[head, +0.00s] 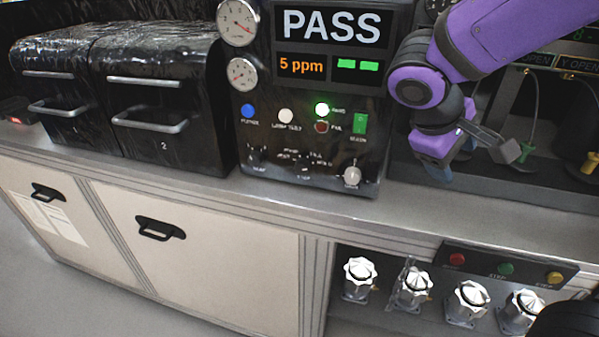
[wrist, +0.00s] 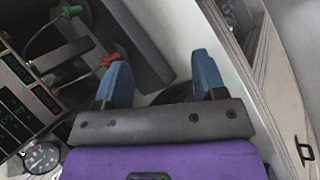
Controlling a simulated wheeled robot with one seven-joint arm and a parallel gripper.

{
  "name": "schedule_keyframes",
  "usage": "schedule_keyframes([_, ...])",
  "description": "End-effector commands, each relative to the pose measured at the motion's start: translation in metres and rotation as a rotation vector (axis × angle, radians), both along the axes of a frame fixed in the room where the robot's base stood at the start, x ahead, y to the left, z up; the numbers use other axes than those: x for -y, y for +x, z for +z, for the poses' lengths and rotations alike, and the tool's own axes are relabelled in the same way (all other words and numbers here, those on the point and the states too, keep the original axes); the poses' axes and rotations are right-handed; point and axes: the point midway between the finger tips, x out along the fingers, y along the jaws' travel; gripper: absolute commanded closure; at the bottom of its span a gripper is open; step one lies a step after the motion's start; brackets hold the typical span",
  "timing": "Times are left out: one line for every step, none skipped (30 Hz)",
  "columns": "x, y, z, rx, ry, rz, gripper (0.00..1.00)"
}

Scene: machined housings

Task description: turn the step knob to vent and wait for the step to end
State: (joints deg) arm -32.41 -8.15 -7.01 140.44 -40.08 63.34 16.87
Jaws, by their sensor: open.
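The dark test panel (head: 310,140) stands on the bench in the head view. Its screen (head: 332,27) reads PASS; below are "5 ppm" and two green bars. A small knob (head: 254,156) sits low at its left and a pale round knob (head: 352,174) low at its right. Markings lie between them; their lettering is too small to tell which knob is the step knob or where it points. My gripper (wrist: 162,78) is open and empty, with two blue fingers apart in the wrist view. In the head view it hangs right of the panel, clear of the knobs.
Silver housings (head: 360,278) sit below.

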Motion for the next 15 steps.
schedule_keyframes([-0.010, 0.008, -0.008, -0.018, -0.064, 0.050, 0.36])
schedule_keyframes([-0.014, 0.013, -0.012, -0.022, -0.100, 0.077, 0.36])
schedule_keyframes([-0.021, 0.019, -0.017, -0.027, -0.148, 0.113, 0.36])
schedule_keyframes([-0.026, 0.023, -0.020, -0.029, -0.185, 0.139, 0.36])
schedule_keyframes([-0.032, 0.028, -0.024, -0.029, -0.222, 0.167, 0.36])
schedule_keyframes([-0.040, 0.034, -0.028, -0.028, -0.269, 0.207, 0.36])
schedule_keyframes([-0.046, 0.038, -0.032, -0.025, -0.305, 0.236, 0.36])
schedule_keyframes([-0.053, 0.042, -0.036, -0.022, -0.341, 0.266, 0.36])
schedule_keyframes([-0.062, 0.047, -0.041, -0.016, -0.389, 0.308, 0.36])
schedule_keyframes([-0.069, 0.051, -0.044, -0.011, -0.424, 0.340, 0.36])
schedule_keyframes([-0.077, 0.054, -0.048, -0.004, -0.459, 0.371, 0.36])
schedule_keyframes([-0.088, 0.059, -0.054, 0.007, -0.504, 0.417, 0.36])
schedule_keyframes([-0.096, 0.062, -0.058, 0.017, -0.538, 0.451, 0.36])
schedule_keyframes([-0.105, 0.064, -0.062, 0.028, -0.573, 0.484, 0.36])
schedule_keyframes([-0.117, 0.068, -0.067, 0.043, -0.617, 0.531, 0.36])
